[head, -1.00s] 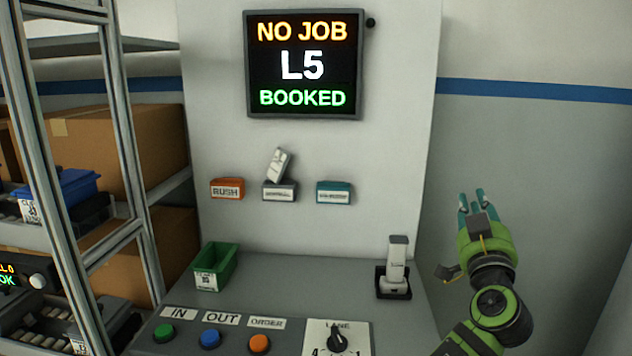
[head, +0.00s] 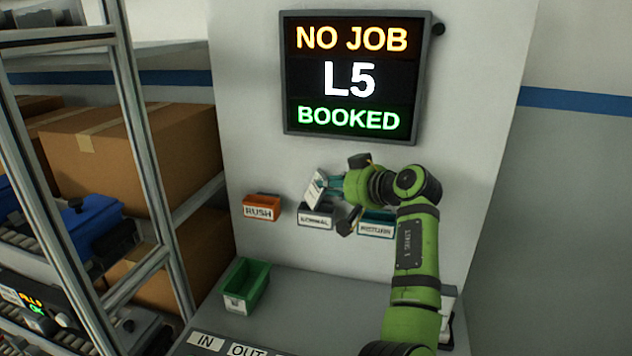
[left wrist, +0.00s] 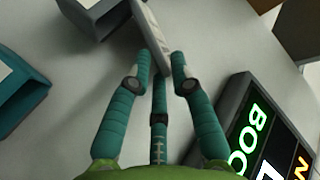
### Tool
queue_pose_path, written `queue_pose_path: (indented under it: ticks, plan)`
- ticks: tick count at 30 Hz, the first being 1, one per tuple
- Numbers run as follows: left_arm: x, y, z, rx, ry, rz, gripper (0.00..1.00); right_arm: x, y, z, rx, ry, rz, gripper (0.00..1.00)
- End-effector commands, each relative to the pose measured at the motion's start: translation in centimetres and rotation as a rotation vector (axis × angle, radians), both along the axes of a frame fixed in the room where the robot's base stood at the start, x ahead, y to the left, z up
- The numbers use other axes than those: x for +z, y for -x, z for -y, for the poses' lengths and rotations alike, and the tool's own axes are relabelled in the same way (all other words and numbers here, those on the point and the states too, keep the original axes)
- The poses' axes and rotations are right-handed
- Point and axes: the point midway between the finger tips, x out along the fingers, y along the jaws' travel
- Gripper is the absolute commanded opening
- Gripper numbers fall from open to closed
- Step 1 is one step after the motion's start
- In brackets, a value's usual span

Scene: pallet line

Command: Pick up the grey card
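The grey card (head: 316,188) is a pale, flat piece standing tilted above the grey holder labelled NORMAL (head: 315,217) on the wall panel. My left gripper (head: 330,188), with teal fingers, is at the card. In the left wrist view the card (left wrist: 152,40) reaches in between the fingertips (left wrist: 161,58), with fingers on both sides of it. The fingers look open around it; whether any finger touches it is hard to tell. The card's lower end is partly hidden by the holder and fingers in the head view. My right gripper is not in view.
The orange RUSH holder (head: 262,207) is to the left and a teal holder (head: 376,225) to the right, close below my wrist. A screen (head: 352,78) hangs above. A green bin (head: 246,285) stands on the grey counter. A shelf rack (head: 150,170) is at left.

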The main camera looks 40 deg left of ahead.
Motion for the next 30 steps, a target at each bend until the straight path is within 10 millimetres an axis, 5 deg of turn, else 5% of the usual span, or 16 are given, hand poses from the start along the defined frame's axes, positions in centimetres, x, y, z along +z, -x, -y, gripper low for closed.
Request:
queue_pose_path:
  ticks: [6,13,14,15,16,30]
  plan:
    - [-0.7,-0.3,-2.3,0.000,-0.001,0.000,0.22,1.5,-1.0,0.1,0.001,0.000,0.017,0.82]
    - [-0.9,-0.3,-2.4,-0.001,0.000,0.001,0.22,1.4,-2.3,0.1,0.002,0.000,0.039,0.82]
    - [-0.9,-0.3,-2.4,-0.001,0.000,0.001,0.18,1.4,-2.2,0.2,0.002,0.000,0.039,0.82]
    - [-0.9,-0.3,-2.4,-0.001,-0.001,0.002,0.02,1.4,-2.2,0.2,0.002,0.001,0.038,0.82]
    - [-0.9,-0.3,-2.4,-0.002,-0.001,0.002,0.00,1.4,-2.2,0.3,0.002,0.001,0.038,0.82]
    - [-1.0,-0.4,-2.4,-0.003,0.002,0.002,0.00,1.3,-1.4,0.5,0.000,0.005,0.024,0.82]
